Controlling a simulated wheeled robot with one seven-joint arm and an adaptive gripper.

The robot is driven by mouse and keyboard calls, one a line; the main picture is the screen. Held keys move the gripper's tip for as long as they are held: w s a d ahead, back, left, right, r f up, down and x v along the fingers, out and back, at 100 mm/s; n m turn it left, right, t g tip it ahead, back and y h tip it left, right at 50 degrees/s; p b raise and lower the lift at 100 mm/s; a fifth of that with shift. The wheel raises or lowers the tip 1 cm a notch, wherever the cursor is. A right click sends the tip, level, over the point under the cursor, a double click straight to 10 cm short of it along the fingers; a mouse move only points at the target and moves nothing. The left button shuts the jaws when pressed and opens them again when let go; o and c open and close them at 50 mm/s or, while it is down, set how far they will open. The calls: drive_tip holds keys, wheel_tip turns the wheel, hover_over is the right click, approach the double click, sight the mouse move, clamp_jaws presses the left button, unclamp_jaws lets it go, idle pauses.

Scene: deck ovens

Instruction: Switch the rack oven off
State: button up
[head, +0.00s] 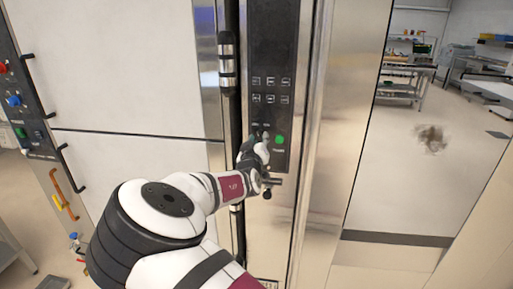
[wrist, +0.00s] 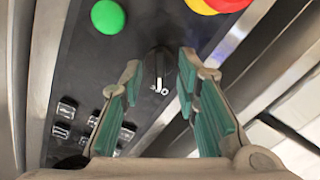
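The rack oven's dark control panel (head: 271,50) is upright on the steel front in the head view. In the wrist view a black rotary knob (wrist: 160,64) is on this panel, with small white marks like "I" and "O" beside it. I cannot tell clearly which mark it points to. My gripper (wrist: 160,62) is open, its teal-padded fingers one on each side of the knob, with a narrow gap showing on both sides. In the head view my gripper (head: 262,147) is at the panel's lower part and hides the knob.
A green button (wrist: 108,16) is near the knob; it also shows in the head view (head: 280,140). A red and yellow button (wrist: 217,4) is at the wrist view's top edge. Several small keys (head: 270,91) are above my gripper. A vertical handle (head: 228,70) is left of the panel.

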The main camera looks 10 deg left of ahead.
drive_tip(key=s, duration=1.1)
drive_tip(key=shift+s+a, duration=0.2)
drive_tip(key=s+d+f+m+g, duration=0.2)
drive_tip(key=d+m+g, duration=0.15)
drive_tip(key=d, duration=0.35)
drive_tip(key=s+d+f+m+g, duration=0.1)
drive_tip(key=d+f+m+g, duration=0.1)
drive_tip(key=d+g, duration=0.35)
drive_tip(key=s+d+r+g, duration=0.1)
drive_tip(key=s+d+r, duration=0.4)
drive_tip(key=s, duration=0.7)
drive_tip(key=s+d+r+g, duration=0.1)
drive_tip(key=s+d+r, duration=0.4)
drive_tip(key=s, duration=0.6)
drive_tip(key=s+d+r+g, duration=0.1)
drive_tip(key=s+d+r, duration=0.4)
drive_tip(key=s, duration=0.7)
drive_tip(key=shift+s+d+g+y, duration=0.3)
drive_tip(key=shift+d+g, duration=0.1)
drive_tip(key=shift+d, duration=0.05)
